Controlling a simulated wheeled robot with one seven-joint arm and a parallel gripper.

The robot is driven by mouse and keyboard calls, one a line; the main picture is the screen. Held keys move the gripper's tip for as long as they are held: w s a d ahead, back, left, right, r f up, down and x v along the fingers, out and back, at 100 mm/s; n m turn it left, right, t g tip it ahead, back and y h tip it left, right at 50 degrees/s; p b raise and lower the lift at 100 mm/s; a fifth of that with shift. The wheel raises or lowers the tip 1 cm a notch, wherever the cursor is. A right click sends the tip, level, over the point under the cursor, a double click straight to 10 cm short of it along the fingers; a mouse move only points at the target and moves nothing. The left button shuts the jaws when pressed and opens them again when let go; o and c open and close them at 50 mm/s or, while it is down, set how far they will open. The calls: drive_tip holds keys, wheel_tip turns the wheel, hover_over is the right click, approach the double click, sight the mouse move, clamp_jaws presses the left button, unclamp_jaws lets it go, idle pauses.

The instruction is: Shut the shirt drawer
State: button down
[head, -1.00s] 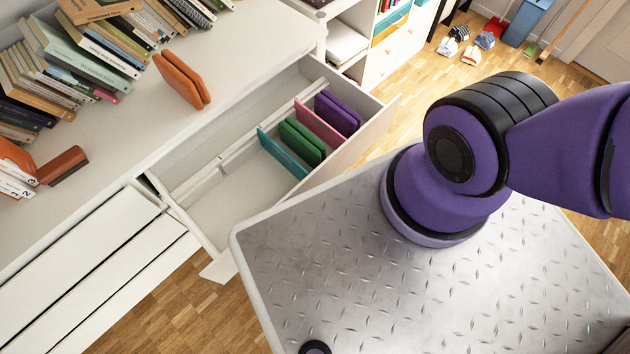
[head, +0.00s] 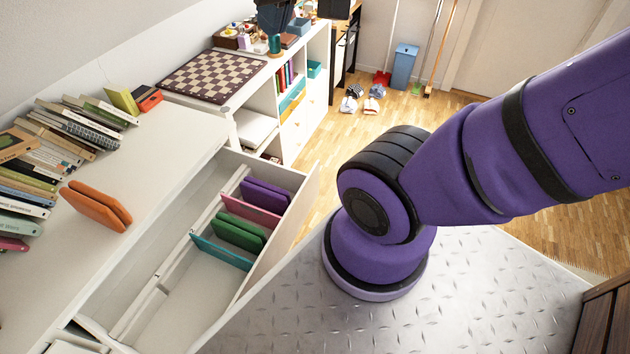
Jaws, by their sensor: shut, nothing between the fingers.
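The white shirt drawer (head: 290,222) stands pulled out from the white dresser at lower left of the head view. Inside it, toward the far end, are a folded purple item (head: 266,194), a folded green item (head: 239,232), a thin pink panel (head: 250,210) and a thin teal panel (head: 222,252). A pale divider runs along the drawer, and its near part is empty. My metal deck hides part of the drawer's front near the bottom.
An orange folded item (head: 96,205) and several books (head: 75,125) lie on the dresser top (head: 170,150). Beyond stands a white shelf unit (head: 300,110) with a chessboard (head: 213,76) on top. Slippers (head: 362,97) and a blue bin (head: 404,68) are on the open wooden floor.

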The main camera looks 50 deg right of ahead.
drive_tip(key=w+d+f+m+g+y, duration=0.2)
drive_tip(key=w+d+f+m+y, duration=0.3)
drive_tip(key=d+f, duration=0.35)
drive_tip(key=w+d+f+m+g+y, duration=0.2)
drive_tip(key=w+d+f+m+y, duration=0.15)
drive_tip(key=w+d+f, duration=0.45)
drive_tip(key=s+d+f+m+t+y, duration=0.1)
drive_tip(key=d+f+m+t+y, duration=0.25)
drive_tip(key=f, duration=0.55)
drive_tip(key=s+d+f+m+t, duration=0.1)
drive_tip(key=d+f+m+t, duration=0.1)
drive_tip(key=d+f+m, duration=0.45)
drive_tip(key=s+d+f+m+t+h, duration=0.15)
drive_tip(key=s+f+m+t, duration=0.25)
drive_tip(key=f, duration=0.6)
drive_tip(key=s+d+f+m+t+h, duration=0.1)
drive_tip(key=s+d+f+m+t, duration=0.25)
drive_tip(key=f, duration=0.65)
drive_tip(key=m+t+h, duration=0.4)
drive_tip(key=m, duration=0.1)
approach(318, 169)
drive_tip(key=x, duration=0.7)
drive_tip(key=shift+w+a+r, duration=0.2)
drive_tip(key=shift+r, duration=0.05)
